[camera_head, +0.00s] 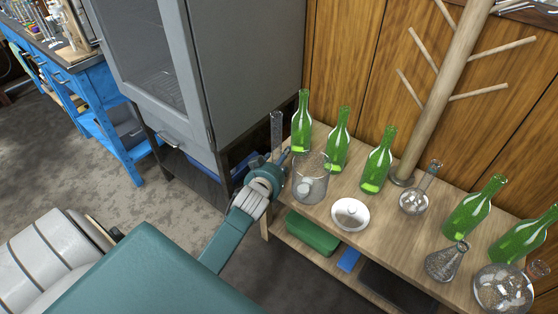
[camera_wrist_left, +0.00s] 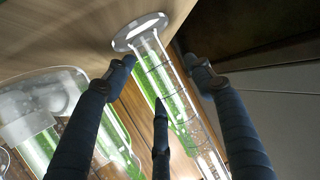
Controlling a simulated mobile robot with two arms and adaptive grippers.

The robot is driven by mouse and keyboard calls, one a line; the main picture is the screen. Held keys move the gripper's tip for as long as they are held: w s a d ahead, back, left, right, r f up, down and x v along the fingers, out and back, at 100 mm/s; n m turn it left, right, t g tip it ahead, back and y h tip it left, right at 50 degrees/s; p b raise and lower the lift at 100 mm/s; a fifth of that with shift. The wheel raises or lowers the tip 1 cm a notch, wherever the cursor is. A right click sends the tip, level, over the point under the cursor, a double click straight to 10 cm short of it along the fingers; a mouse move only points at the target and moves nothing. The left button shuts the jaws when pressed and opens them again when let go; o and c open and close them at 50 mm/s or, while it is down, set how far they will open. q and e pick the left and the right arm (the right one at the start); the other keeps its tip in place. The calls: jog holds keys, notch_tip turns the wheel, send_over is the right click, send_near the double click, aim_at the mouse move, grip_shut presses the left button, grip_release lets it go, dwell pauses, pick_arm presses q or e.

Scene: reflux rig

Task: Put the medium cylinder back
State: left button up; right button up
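A clear graduated cylinder (camera_head: 277,132) stands upright at the left end of the wooden table (camera_head: 378,212); the gripper hides its lower part in the head view. In the left wrist view the cylinder (camera_wrist_left: 160,80) runs between my fingers, and its round base appears to be on the wood. My left gripper (camera_head: 280,160) is at the cylinder's lower part. In the wrist view its dark fingers (camera_wrist_left: 160,66) are spread on both sides of the cylinder, with a gap visible on the right side. My right gripper is not in view.
A glass beaker (camera_head: 311,180) stands close right of the gripper, with green bottles (camera_head: 301,125) behind. A white dish (camera_head: 350,214), flasks (camera_head: 447,262) and a wooden peg rack (camera_head: 440,90) are further right. A grey cabinet (camera_head: 245,70) stands close on the left.

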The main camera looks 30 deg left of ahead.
pick_arm(q)
jog(key=shift+r, duration=0.1)
jog(key=shift+s+d+r, duration=0.1)
jog(key=shift+s+r, duration=0.05)
jog(key=shift+s, duration=0.2)
jog(key=p+v, duration=0.2)
jog(key=v, duration=0.4)
jog(key=shift+s+d+r, duration=0.15)
jog(key=shift+s+r, duration=0.05)
jog(key=shift+s, duration=0.15)
jog(key=s+d+f+m+g+h, duration=0.1)
jog(key=s+d+f+m+g, duration=0.1)
jog(key=s+d, duration=0.3)
jog(key=s+d+f+m+g+h+p, duration=0.1)
jog(key=s+d+f+g, duration=0.3)
jog(key=s, duration=0.8)
jog(key=s+d+f+m+g+h, duration=0.2)
jog(key=s+d+f+g, duration=0.1)
jog(key=s+d, duration=0.3)
jog(key=shift+s+f+m+g, duration=0.3)
jog(key=shift+s+g, duration=0.1)
jog(key=shift+s, duration=0.85)
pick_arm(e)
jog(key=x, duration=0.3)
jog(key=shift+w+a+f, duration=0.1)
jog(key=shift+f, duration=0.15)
